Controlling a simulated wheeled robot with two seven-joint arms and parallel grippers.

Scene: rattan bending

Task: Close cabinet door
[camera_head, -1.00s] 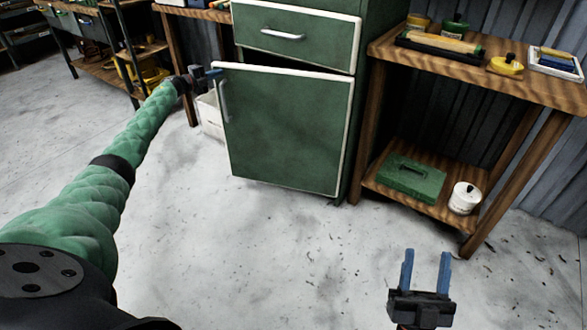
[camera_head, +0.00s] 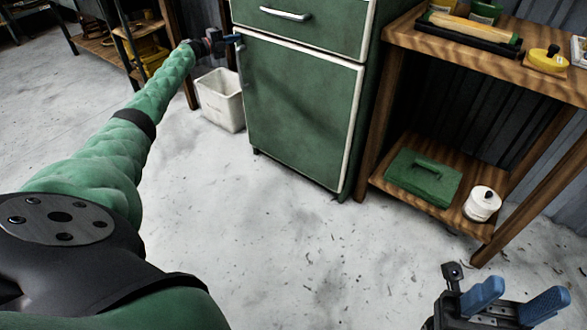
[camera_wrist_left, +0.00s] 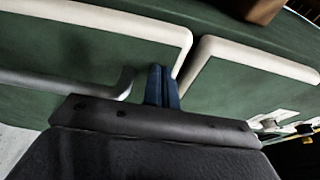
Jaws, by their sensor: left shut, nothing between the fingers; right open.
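The green cabinet door (camera_head: 300,110) with pale edging stands in the middle of the head view. It sits flush or nearly flush under the drawer (camera_head: 315,20); a small remaining gap cannot be ruled out. Its handle (camera_head: 239,65) is at the upper left. My left gripper (camera_head: 235,40) is shut and empty at the door's upper left corner. In the left wrist view its blue fingers (camera_wrist_left: 161,86) are together by the door's edge, near the end of the grey handle (camera_wrist_left: 75,83). My right gripper (camera_head: 515,300) is open and empty over the floor at the lower right.
A white bin (camera_head: 220,100) stands on the floor left of the cabinet. A wooden table (camera_head: 480,55) is at right, with a green box (camera_head: 424,178) and a white jar (camera_head: 481,204) on its lower shelf. The floor in front is clear.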

